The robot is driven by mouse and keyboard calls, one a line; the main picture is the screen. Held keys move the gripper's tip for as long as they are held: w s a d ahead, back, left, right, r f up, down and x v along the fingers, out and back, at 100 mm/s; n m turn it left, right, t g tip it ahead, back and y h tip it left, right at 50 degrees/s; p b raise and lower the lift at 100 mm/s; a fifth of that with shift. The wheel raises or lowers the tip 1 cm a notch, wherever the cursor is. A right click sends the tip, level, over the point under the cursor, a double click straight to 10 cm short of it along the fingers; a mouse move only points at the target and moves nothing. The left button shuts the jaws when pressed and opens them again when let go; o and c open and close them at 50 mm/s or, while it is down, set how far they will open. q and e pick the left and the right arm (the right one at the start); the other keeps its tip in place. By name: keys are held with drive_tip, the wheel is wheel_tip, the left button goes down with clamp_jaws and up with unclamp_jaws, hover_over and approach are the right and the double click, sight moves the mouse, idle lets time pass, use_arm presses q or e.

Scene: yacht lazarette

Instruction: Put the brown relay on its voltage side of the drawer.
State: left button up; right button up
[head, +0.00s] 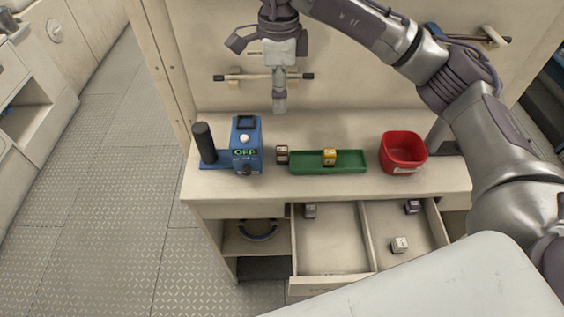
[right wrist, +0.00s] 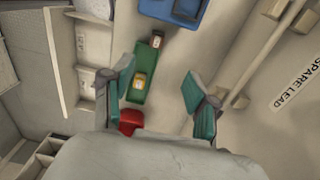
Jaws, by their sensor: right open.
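The brown relay (head: 282,154) stands on the bench top between the blue tester and the green tray's left end. It also shows in the right wrist view (right wrist: 158,39). My right gripper (head: 279,108) hangs above the back of the bench, pointing down, apart from the relay. In the right wrist view its fingers (right wrist: 160,92) are spread with nothing between them. The drawer (head: 328,246) below the bench is open and split by a divider. Its left side holds a grey relay (head: 310,211); its right side holds a purple relay (head: 412,206) and a white relay (head: 400,245).
The blue tester (head: 246,145) with a green display and a black cylinder (head: 204,142) stand at the left. The green tray (head: 350,161) holds a yellow relay (head: 329,157). A red bin (head: 403,152) stands at the right. A wall sign (right wrist: 298,80) reads "SPARE LEAD".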

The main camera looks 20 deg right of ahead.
sight(282, 149)
wheel_tip(282, 149, down, 12)
drive_tip(key=shift+r+b, duration=0.1)
drive_tip(key=shift+b, duration=0.25)
drive_tip(key=f, duration=0.1)
drive_tip(key=f+p, duration=0.1)
drive_tip(key=f, duration=0.1)
drive_tip(key=f+p, duration=0.1)
drive_tip(key=f, duration=0.1)
drive_tip(key=shift+s+d, duration=0.2)
drive_tip(key=shift+s, duration=0.2)
drive_tip(key=shift+w+f, duration=0.1)
drive_tip(key=shift+f, duration=0.1)
use_arm(q)
drive_tip(key=shift+w, duration=0.45)
use_arm(e)
clamp_jaws()
drive_tip(key=shift+r, duration=0.1)
